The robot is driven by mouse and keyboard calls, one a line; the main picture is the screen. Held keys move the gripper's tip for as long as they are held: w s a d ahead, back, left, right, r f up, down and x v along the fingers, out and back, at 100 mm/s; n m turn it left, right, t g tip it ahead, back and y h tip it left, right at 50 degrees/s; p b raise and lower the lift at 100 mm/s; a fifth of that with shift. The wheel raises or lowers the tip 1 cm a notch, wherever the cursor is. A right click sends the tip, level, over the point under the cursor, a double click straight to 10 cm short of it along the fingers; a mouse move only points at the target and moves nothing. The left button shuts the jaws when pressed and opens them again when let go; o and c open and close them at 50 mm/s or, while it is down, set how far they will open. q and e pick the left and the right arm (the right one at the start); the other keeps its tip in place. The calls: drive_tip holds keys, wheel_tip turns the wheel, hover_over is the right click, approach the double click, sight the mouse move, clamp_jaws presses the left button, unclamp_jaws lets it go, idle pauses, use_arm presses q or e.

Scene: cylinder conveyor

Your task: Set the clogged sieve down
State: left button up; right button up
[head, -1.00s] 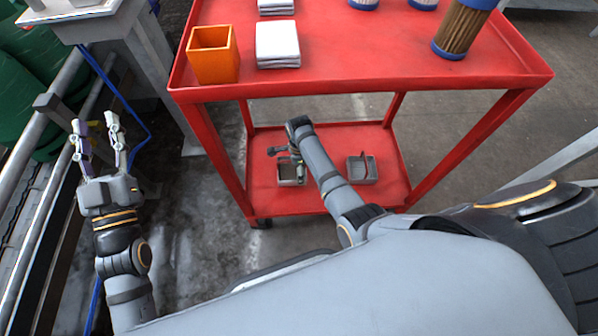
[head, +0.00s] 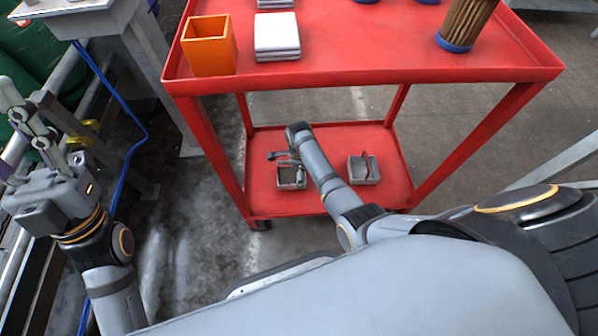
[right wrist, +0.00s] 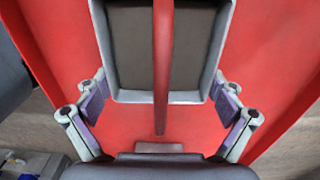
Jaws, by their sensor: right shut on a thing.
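The sieve (right wrist: 122,97) is a grey rectangular tray with a dark brown bed and a red handle strip over its middle. It fills the upper middle of the right wrist view. My right gripper (right wrist: 162,95) has its purple-padded fingers against both sides of it. In the head view this sieve (head: 292,184) is at the lower shelf (head: 330,202) of the red cart, partly hidden by my right gripper (head: 287,160). I cannot tell whether it touches the shelf. My left gripper (head: 14,101) is open and empty at the left edge.
A second grey tray with a handle (head: 363,176) stands to the right on the lower shelf. The upper shelf (head: 360,62) carries an orange box (head: 208,50), stacked white pads (head: 277,38) and a brown filter cylinder (head: 464,24). Rails and a blue cable (head: 133,165) are at left.

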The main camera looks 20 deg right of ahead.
drive_tip(key=shift+f, duration=0.1)
drive_tip(key=o, duration=0.9)
drive_tip(key=shift+o, duration=0.2)
